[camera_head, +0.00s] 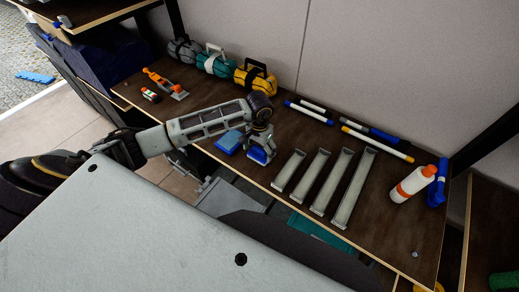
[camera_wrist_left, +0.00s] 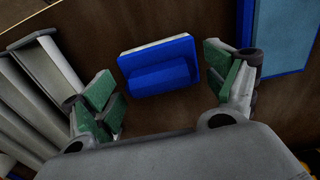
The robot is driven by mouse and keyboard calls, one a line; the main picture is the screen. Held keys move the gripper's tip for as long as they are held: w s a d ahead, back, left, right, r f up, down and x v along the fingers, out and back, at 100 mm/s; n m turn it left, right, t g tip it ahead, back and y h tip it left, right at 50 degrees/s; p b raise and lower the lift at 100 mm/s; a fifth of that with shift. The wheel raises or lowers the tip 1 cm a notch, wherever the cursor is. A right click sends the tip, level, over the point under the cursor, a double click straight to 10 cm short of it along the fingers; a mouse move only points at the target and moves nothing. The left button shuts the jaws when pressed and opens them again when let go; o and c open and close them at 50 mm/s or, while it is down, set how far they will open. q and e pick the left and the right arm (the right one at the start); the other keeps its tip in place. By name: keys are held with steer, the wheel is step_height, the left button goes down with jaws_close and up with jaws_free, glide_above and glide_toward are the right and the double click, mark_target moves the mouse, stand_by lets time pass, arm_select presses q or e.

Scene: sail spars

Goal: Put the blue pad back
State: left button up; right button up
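A blue pad (camera_wrist_left: 158,72) with a raised grip bar and a pale layer along one edge lies on the dark tabletop in the left wrist view. In the head view the pad (camera_head: 259,155) shows partly under my left gripper (camera_head: 262,143). In the wrist view the left gripper (camera_wrist_left: 167,92) is open, its green-padded fingers on either side of the pad, with gaps showing. A blue-rimmed tray or mat with a light blue middle (camera_wrist_left: 285,32) lies beside it; it also shows in the head view (camera_head: 230,142). My right gripper is not in view.
Several grey metal channels (camera_head: 315,178) lie right of the pad. Beyond are marker-like spars (camera_head: 377,143), a white-orange bottle (camera_head: 413,184), rolled bags (camera_head: 255,78) and an orange tool (camera_head: 160,80). The table's front edge runs close to the pad.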

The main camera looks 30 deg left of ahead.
mark_target(260, 149)
arm_select(q)
steer(key=shift+r, duration=0.1)
stand_by(0.3)
steer(key=shift+r, duration=0.8)
step_height(260, 149, up, 10)
steer(key=b, duration=0.2)
steer(key=shift+r, duration=0.25)
steer(key=shift+d, duration=0.1)
stand_by(0.4)
